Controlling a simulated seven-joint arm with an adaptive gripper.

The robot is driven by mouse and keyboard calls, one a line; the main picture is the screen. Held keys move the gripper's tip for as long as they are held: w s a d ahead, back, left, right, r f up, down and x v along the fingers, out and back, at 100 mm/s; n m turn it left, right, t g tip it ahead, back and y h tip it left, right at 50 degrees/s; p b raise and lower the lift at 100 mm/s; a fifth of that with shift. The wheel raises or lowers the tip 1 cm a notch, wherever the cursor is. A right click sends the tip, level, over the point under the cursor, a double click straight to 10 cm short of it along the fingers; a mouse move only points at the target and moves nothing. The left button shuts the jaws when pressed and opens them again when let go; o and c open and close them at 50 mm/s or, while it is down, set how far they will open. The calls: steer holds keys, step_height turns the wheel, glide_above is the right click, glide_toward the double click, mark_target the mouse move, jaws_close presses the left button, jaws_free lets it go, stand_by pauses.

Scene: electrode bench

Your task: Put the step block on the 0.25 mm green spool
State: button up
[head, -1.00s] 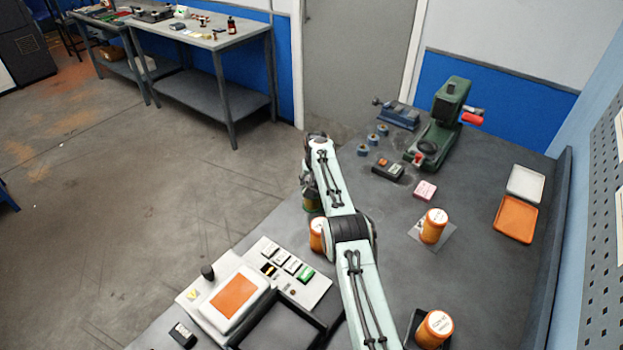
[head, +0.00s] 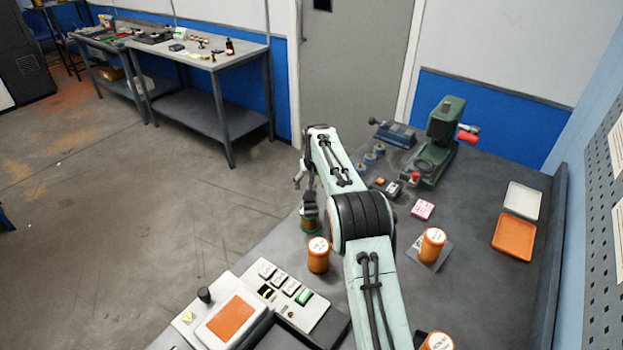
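A green spool (head: 310,222) stands near the left edge of the bench, partly hidden by my arm. My gripper (head: 306,188) is directly above it, seen from behind and small. A small dark grey shape (head: 310,202) lies between the gripper and the top of the spool. I cannot tell whether it is the step block or part of my fingers, nor whether it touches the spool. No step block shows clearly elsewhere. Whether the gripper is open or shut is not visible.
An orange spool (head: 318,256) stands close in front of the green one. Another orange spool (head: 432,246) is right of my arm, and a third (head: 437,342) is at the bottom edge. A control panel (head: 262,300) is at front left. A green press (head: 438,145) stands behind.

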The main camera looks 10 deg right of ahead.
steer(key=s+r+g, duration=0.1)
steer(key=s+r, duration=0.5)
steer(key=s, duration=0.5)
steer(key=s+r+g, duration=0.1)
steer(key=s+r, duration=0.6)
steer(key=s, duration=0.3)
steer(key=s+f+g, duration=0.1)
steer(key=s+f, duration=0.1)
steer(key=s, duration=1.1)
steer(key=s+a+f+n+g, duration=0.1)
steer(key=s+f, duration=0.1)
steer(key=s, duration=1.1)
steer(key=shift+s+a+f+g+y, duration=0.15)
steer(key=shift+a+g+y, duration=0.05)
steer(key=shift+g+y, duration=0.2)
